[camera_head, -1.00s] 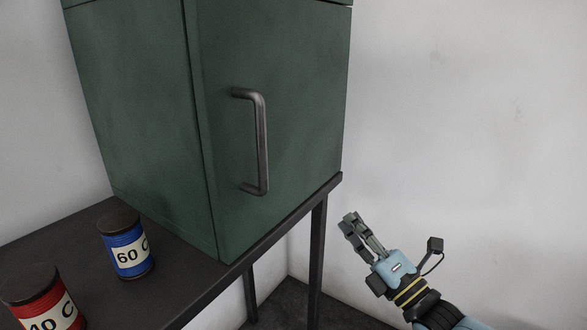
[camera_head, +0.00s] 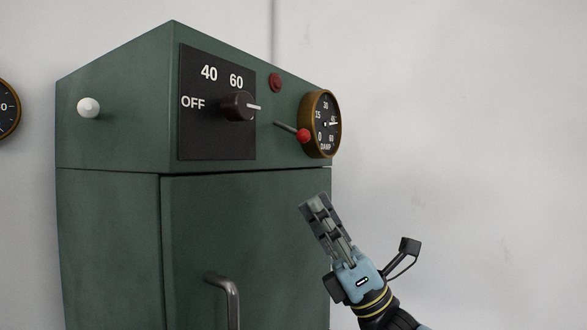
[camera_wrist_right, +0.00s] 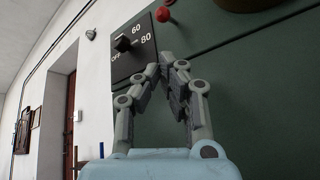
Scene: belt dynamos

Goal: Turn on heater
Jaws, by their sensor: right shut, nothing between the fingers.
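The heater is a green cabinet (camera_head: 110,215) with a control panel on its upper part. A black dial knob (camera_head: 238,106) sits on a black plate (camera_head: 215,145) marked OFF, 40 and 60; its white pointer points right. The wrist view shows the knob (camera_wrist_right: 123,43) and also an 80 mark. A lever with a red ball (camera_head: 303,135) sticks out right of the plate; the ball (camera_wrist_right: 162,14) also shows in the wrist view. My right gripper (camera_head: 314,204) is shut and empty, below the lever and in front of the door, apart from the controls. My left gripper is out of view.
A brass-rimmed DAMP gauge (camera_head: 321,125) and a dark red round lamp or button (camera_head: 275,83) are on the panel. A white knob (camera_head: 88,107) is on the left face. A door handle (camera_head: 225,290) is below. Open wall lies to the right.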

